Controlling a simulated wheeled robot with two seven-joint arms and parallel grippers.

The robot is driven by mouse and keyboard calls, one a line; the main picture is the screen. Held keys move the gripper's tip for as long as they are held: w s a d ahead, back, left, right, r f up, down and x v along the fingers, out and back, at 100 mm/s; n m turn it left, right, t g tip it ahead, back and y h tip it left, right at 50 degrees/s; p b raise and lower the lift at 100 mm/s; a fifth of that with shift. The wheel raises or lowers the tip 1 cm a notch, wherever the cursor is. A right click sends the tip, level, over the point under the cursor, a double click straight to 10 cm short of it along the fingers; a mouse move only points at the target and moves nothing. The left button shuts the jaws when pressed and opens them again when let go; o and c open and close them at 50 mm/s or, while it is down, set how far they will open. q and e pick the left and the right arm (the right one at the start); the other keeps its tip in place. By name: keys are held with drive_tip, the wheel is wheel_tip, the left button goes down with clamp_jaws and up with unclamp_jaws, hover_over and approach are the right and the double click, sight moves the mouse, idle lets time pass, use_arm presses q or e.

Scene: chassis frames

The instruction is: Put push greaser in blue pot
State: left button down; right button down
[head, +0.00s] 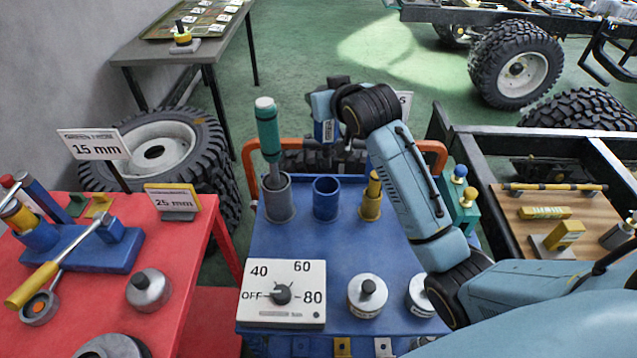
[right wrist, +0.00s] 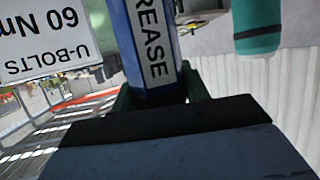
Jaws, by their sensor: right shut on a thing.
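The push greaser (head: 323,106) is a blue body with a white label. In the right wrist view, the greaser (right wrist: 133,25) shows the letters REASE. My right gripper (right wrist: 155,98) is shut on it, with a green finger on each side. In the head view my right gripper (head: 336,112) holds it roughly upright, apart from and above the blue pot (head: 326,202). The blue pot stands on the blue cart top, in the middle of a row of pots. The greaser's lower tip is hard to make out. My left gripper is not in view.
A grey pot (head: 279,203) holding a teal-handled tool (head: 267,130) stands left of the blue pot. A yellow pot (head: 371,206) with a yellow item stands right. An orange rail (head: 430,146) runs behind. A dial box (head: 282,293) and metal pots sit in front.

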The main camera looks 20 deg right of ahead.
sight(328, 162)
drive_tip(key=f, duration=0.8)
drive_tip(key=f+b, duration=0.1)
drive_tip(key=f, duration=0.3)
drive_tip(key=shift+s+f, duration=0.3)
drive_tip(key=shift+f, duration=0.05)
drive_tip(key=shift+f+b, duration=0.35)
drive_tip(key=shift+f, duration=1.8)
drive_tip(key=c, duration=0.7)
unclamp_jaws()
drive_tip(key=shift+f, duration=0.25)
drive_tip(key=shift+r, duration=0.2)
drive_tip(key=p+v, duration=0.1)
drive_tip(key=v, duration=1.1)
